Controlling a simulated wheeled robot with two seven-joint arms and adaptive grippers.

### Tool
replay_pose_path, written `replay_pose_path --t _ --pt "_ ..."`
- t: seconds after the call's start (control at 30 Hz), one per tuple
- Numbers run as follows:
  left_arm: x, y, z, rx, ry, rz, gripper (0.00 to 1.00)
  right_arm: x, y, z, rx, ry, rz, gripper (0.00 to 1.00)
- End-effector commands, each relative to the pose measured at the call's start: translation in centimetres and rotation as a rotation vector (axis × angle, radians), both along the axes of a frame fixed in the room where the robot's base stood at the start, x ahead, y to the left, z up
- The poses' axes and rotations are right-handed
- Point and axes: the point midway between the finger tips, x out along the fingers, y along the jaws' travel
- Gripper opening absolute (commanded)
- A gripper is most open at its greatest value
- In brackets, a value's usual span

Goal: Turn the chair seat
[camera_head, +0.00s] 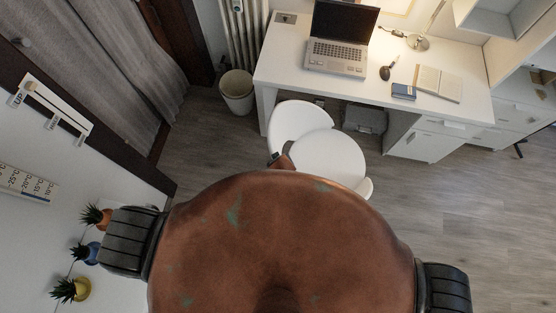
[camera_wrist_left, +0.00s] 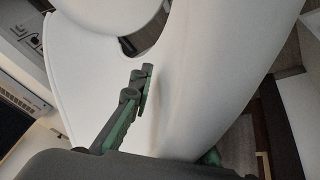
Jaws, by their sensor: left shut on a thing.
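The white chair stands in front of the desk. In the head view it shows as a round white seat (camera_head: 328,155) with a second curved white part (camera_head: 298,118) behind it to the left. My left gripper (camera_head: 281,160) is at the chair's left edge, mostly hidden by my copper-coloured body. In the left wrist view, the left gripper (camera_wrist_left: 146,88) is shut on a curved white part of the chair (camera_wrist_left: 215,60). One grey-green finger shows on the near side, and the other is mostly hidden behind the white shell. My right gripper is not in view.
The white desk (camera_head: 285,70) holds a laptop (camera_head: 338,40), mouse, books and lamp. A white bin (camera_head: 237,92) and radiator stand left of it. A grey box (camera_head: 365,119) is under the desk. Potted plants line the left. Floor at right is clear.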

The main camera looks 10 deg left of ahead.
Motion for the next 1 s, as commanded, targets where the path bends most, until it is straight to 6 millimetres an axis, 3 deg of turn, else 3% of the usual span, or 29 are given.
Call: replay_pose_path --t 0.17,0.2,0.47,0.77,1.0 --pt "-0.1 0.5 -0.2 0.009 0.005 0.004 0.00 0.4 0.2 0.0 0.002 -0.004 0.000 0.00" --pt "-0.1 0.5 -0.2 0.009 0.005 0.004 0.16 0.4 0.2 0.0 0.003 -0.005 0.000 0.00" --pt "-0.1 0.3 -0.1 0.005 0.003 0.002 0.34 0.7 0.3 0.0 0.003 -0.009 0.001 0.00" --pt "0.1 0.2 -0.1 0.003 0.000 -0.002 0.35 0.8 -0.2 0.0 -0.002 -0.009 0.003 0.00" --pt "2.1 2.5 -0.1 0.007 -0.004 -0.062 0.35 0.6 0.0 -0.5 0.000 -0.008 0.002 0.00"
